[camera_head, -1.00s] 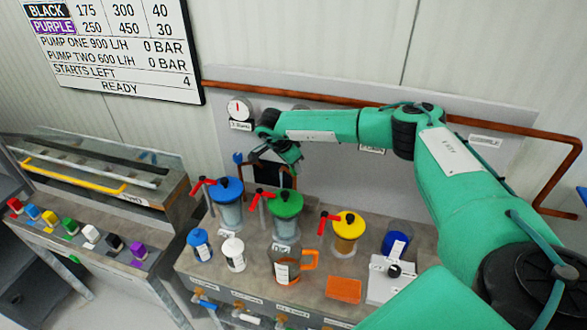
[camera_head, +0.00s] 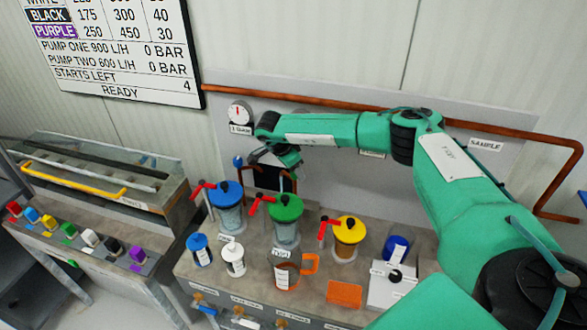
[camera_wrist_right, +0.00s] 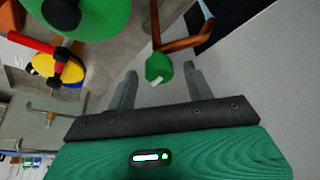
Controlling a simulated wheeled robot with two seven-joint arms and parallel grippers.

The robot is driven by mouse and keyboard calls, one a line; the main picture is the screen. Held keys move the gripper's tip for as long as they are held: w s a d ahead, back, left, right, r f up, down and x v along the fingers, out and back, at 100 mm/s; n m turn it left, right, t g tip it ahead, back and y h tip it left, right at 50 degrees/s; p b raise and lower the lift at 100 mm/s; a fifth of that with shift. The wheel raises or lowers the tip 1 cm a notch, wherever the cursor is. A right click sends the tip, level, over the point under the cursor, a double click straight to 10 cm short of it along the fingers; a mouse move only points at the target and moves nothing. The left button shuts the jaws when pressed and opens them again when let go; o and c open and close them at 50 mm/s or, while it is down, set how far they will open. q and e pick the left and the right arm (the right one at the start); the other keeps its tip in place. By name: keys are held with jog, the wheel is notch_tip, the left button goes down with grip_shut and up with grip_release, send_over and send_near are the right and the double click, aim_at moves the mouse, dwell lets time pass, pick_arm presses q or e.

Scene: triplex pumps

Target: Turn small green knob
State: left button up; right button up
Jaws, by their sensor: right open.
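A small green knob (camera_wrist_right: 158,68) shows in the right wrist view, at a copper-coloured pipe (camera_wrist_right: 185,43) in front of a grey surface. My right gripper (camera_wrist_right: 160,73) is open and empty, with the knob centred between its fingertips. I cannot tell whether either finger touches it. In the head view my right gripper (camera_head: 270,156) is above and behind the green-lidded vessel (camera_head: 285,210), near the back panel. The small knob cannot be made out there. My left gripper is not in view.
The green-lidded vessel stands between blue-lidded (camera_head: 226,195) and yellow-lidded (camera_head: 350,230) ones, each with a red-handled lever. In front are a labelled jug (camera_head: 285,272) and an orange block (camera_head: 343,294). A copper pipe (camera_head: 340,102) runs along the back panel. Coloured switches (camera_head: 68,230) line the left bench.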

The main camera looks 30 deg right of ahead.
jog(key=shift+a+r, duration=0.2)
jog(key=shift+r, duration=0.1)
jog(key=b+v, duration=0.5)
jog(key=v, duration=0.8)
jog(key=shift+d, duration=0.1)
